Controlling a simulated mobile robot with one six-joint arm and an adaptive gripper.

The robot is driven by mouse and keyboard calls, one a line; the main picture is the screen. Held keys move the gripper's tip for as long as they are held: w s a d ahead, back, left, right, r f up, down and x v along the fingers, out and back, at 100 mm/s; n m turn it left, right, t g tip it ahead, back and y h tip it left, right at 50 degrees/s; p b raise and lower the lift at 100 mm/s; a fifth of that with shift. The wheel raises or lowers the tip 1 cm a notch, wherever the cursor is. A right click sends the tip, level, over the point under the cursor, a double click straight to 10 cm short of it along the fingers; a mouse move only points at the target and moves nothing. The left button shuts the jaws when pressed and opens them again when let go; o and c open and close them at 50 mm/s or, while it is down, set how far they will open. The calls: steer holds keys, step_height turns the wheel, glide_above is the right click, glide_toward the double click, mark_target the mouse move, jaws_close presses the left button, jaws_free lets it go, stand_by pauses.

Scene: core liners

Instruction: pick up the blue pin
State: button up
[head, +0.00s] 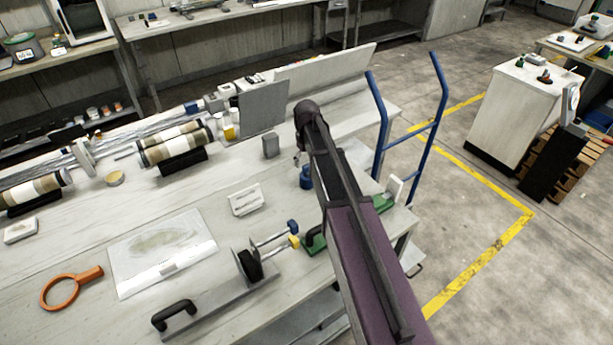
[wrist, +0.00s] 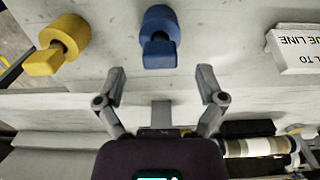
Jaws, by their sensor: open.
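The blue pin (wrist: 159,36) has a round head and a square-ended stub. In the wrist view it is at the top middle, on the pale worktop, just beyond the gap between my fingertips. What looks like the same pin (head: 306,178) shows beside my arm in the head view. My gripper (wrist: 160,73) is open, with nothing between its fingers, and apart from the pin. In the head view my arm hides most of the gripper. A yellow pin (wrist: 62,43) of similar shape lies left of the blue one in the wrist view.
A white lettered block (head: 246,199) stands left of the pin in the head view. A clamp-like fixture (head: 215,296) with blue and yellow ends is nearer. Core rolls (head: 175,146) and a small grey block (head: 271,146) are farther back. Blue rails (head: 437,90) rise at the right.

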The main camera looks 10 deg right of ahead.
mark_target(307, 175)
steer(key=shift+f+b, duration=1)
steer(key=shift+f, duration=0.3)
jaws_close()
